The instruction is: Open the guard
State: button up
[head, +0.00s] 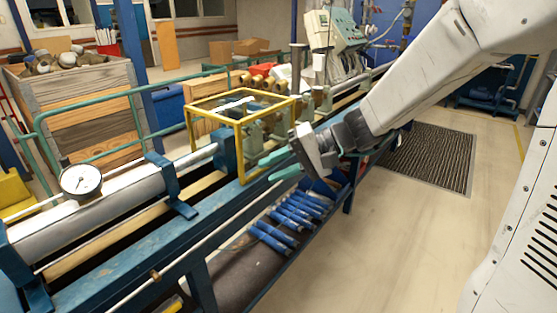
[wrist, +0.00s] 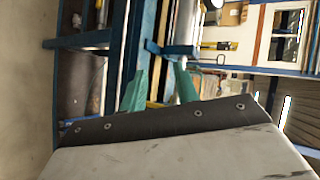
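The guard (head: 240,108) is a yellow-framed box with clear panels. It stands over the blue test bench in the middle of the head view and looks closed, its top frame lying level. My gripper (head: 272,168) is just in front of the guard's near right side, at about the height of its lower frame. Its two green fingers are spread apart with nothing between them. In the wrist view the green fingers (wrist: 160,90) also stand apart, with the bench behind them. I cannot tell whether a finger touches the frame. The guard is not clearly visible in the wrist view.
A round dial gauge (head: 81,182) sits on the large pipe at left. Several blue tools (head: 285,220) lie on the lower shelf. A green rail (head: 90,105) and a wooden crate (head: 85,110) stand behind the bench.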

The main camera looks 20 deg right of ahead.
jog(key=w+d+f+m+t+h, duration=0.1)
jog(key=w+d+f+m+t, duration=0.4)
jog(key=w, duration=0.4)
jog(key=w+d+f+m+t+h, duration=0.2)
jog(key=w+d+f+m+t, duration=0.15)
jog(key=w+d+f, duration=0.45)
jog(key=shift+n+t, duration=0.25)
jog(key=shift+t, duration=0.1)
jog(key=x, duration=0.3)
jog(key=r+x, duration=0.1)
jog(key=x, duration=0.2)
jog(key=r+x, duration=0.1)
jog(key=x, duration=0.2)
jog(key=shift+a, duration=0.35)
grip_shut()
